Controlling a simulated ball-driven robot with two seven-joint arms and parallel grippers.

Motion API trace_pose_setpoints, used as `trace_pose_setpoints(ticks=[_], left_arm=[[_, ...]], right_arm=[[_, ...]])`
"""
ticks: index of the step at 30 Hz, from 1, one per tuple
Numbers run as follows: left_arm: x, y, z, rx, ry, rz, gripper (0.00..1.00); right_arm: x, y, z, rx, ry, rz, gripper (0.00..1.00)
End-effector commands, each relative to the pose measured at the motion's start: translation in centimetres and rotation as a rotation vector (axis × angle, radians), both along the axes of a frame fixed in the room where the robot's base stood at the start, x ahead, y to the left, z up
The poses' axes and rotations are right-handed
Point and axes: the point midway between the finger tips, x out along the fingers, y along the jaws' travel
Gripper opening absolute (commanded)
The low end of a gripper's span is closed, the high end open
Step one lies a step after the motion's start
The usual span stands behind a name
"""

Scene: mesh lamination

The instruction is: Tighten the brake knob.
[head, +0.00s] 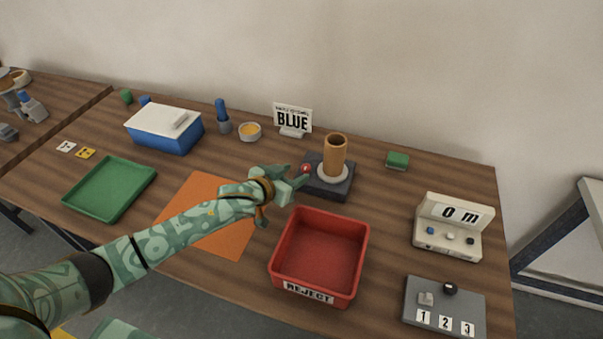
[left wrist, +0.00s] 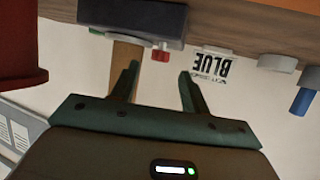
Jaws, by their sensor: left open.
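The red brake knob (head: 306,168) sits on the left side of a dark base (head: 328,189) that carries an upright brown roll (head: 335,155) on a pale disc. My left gripper (head: 297,179) is close beside the knob, with its fingers toward the base. In the left wrist view, which is upside down, the left gripper (left wrist: 158,70) is open and empty. The red knob (left wrist: 160,54) shows just beyond and between its fingertips, apart from them as far as I can see. The dark base (left wrist: 130,20) is behind the knob. My right gripper is not in view.
A red REJECT bin (head: 320,255) stands in front of the base. An orange mat (head: 228,238) lies under my left forearm. A BLUE sign (head: 292,119) stands behind, a green block (head: 398,160) to the right. A display box (head: 449,230) and numbered switch plate (head: 445,307) are at the right.

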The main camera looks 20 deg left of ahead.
Motion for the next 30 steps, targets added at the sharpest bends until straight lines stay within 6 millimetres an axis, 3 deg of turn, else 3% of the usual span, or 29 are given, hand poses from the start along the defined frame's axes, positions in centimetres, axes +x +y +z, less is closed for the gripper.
trace_pose_setpoints(ticks=[6, 17, 18, 23, 30], left_arm=[[2.9, -1.0, -1.4, 0.000, 0.000, 0.000, 0.46], [3.5, -1.3, -1.5, 0.000, 0.000, 0.000, 0.46], [3.5, -1.3, -1.5, 0.000, 0.000, 0.000, 0.43], [3.5, -1.3, -1.5, 0.000, 0.000, 0.000, 0.01], [3.5, -1.2, -1.5, 0.002, -0.001, -0.010, 0.01]], right_arm=[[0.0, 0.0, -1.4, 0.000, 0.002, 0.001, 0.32], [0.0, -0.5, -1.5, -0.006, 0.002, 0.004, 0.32], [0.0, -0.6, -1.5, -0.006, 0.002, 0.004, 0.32], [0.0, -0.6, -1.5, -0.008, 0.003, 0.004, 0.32], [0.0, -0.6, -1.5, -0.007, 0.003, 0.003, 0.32]])
